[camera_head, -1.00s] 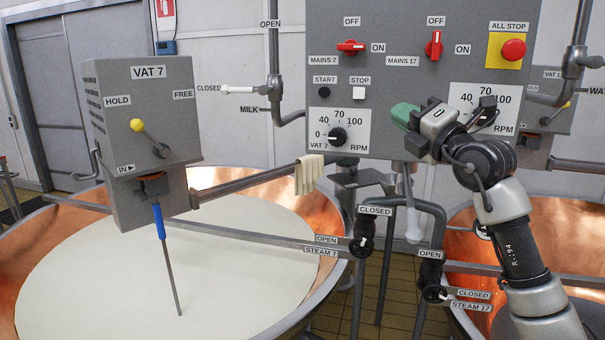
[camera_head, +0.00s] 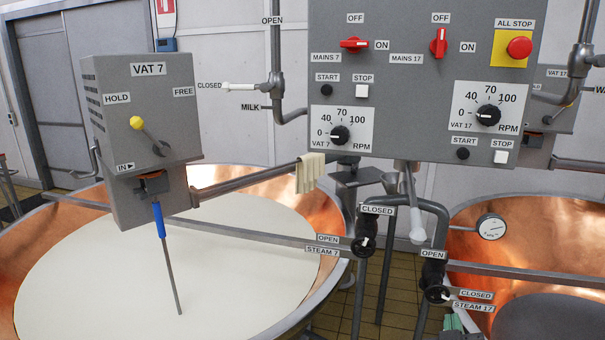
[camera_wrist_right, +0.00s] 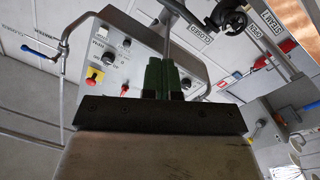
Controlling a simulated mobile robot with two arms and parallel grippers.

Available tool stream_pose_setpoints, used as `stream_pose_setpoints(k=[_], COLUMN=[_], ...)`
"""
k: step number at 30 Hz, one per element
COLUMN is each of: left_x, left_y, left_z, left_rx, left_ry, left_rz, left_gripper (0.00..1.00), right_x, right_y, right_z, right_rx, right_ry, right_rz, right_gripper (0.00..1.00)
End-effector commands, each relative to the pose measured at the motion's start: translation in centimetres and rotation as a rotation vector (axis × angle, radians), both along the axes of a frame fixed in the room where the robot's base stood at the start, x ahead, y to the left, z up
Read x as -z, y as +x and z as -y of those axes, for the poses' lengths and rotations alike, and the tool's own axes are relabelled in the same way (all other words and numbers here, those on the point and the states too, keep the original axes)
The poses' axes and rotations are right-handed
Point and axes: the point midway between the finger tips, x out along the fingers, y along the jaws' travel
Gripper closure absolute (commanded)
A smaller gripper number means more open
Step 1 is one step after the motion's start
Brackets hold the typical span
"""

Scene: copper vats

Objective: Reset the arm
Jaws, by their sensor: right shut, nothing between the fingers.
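My right gripper shows only in part at the bottom edge of the head view (camera_head: 453,325), below the STEAM 17 valve (camera_head: 437,293). Its green fingertips are visible there and most of the arm is out of frame. In the right wrist view its two green fingers (camera_wrist_right: 162,76) are together with nothing between them. My left gripper is not in view. The grey control panel (camera_head: 420,75) is fully clear of the arm in the head view. It also shows behind the fingers, tilted, in the right wrist view (camera_wrist_right: 112,55).
The VAT 7 box (camera_head: 145,90) hangs over the left copper vat (camera_head: 230,180), full of pale liquid. The right copper vat (camera_head: 530,220) has a gauge (camera_head: 491,227) near its rim. Steam pipes and valves (camera_head: 365,245) stand between the vats, close to my right gripper.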

Motion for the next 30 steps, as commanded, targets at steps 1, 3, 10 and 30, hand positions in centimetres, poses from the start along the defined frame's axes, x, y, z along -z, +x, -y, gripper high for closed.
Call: stream_pose_setpoints(k=[1, 3, 10, 30], left_x=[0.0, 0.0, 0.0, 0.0], left_y=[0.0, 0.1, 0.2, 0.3], left_z=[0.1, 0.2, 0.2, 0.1], left_rx=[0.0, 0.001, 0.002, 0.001], left_ry=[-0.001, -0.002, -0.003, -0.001], left_rz=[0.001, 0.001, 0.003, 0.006], left_gripper=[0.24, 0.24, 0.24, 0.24], right_x=[3.5, 7.6, 15.4, 26.8], right_y=[-2.2, -5.3, -14.5, -23.7], right_z=[0.1, -0.1, -2.3, -6.1], right_rx=[0.016, 0.028, -0.002, -0.116], right_ry=[0.076, 0.169, 0.353, 0.498], right_rz=[-0.133, -0.319, -0.776, -1.263], right_gripper=[1.0, 1.0, 1.0, 1.0])
